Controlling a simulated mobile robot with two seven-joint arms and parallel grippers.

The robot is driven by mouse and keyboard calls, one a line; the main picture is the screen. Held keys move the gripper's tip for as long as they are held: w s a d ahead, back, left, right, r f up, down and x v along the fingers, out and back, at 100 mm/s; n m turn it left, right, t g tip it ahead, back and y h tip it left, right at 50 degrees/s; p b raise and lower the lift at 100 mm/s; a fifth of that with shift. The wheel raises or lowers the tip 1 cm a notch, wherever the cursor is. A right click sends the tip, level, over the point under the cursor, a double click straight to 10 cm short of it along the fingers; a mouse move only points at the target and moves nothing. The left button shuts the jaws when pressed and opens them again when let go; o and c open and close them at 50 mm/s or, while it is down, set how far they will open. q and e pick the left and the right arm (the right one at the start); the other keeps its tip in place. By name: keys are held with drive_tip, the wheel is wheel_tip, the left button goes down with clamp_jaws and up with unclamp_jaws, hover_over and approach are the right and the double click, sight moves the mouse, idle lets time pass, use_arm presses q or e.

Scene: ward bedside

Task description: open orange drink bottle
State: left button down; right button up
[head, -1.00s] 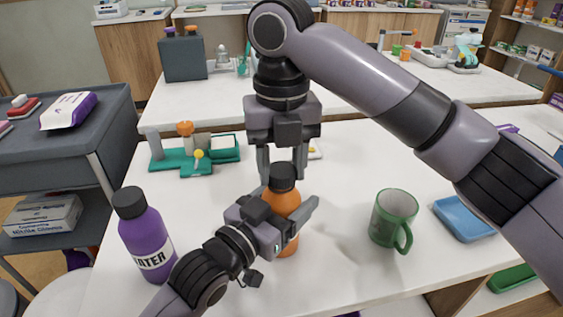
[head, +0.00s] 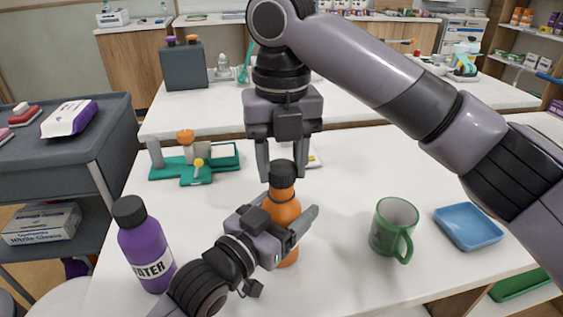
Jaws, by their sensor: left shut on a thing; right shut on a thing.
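The orange drink bottle (head: 283,211) stands upright on the white table near the middle of the head view. My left gripper (head: 287,226) is shut around its body from the lower left and hides part of it. The black cap (head: 282,173) is at the top of the bottle. My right gripper (head: 282,168) points down from above and is shut on the cap, one finger on each side. Orange neck or shoulder shows just below the cap. I cannot tell whether the cap is clear of the neck.
A purple water bottle (head: 145,248) stands at the left front. A green mug (head: 391,233) and a blue tray (head: 468,226) are at the right. A green rack (head: 222,157) with small items is behind left. The table between bottle and mug is clear.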

sight(281, 167)
use_arm(q)
drive_tip(key=shift+f, duration=0.15)
use_arm(e)
drive_tip(key=shift+r, duration=2)
use_arm(q)
unclamp_jaws()
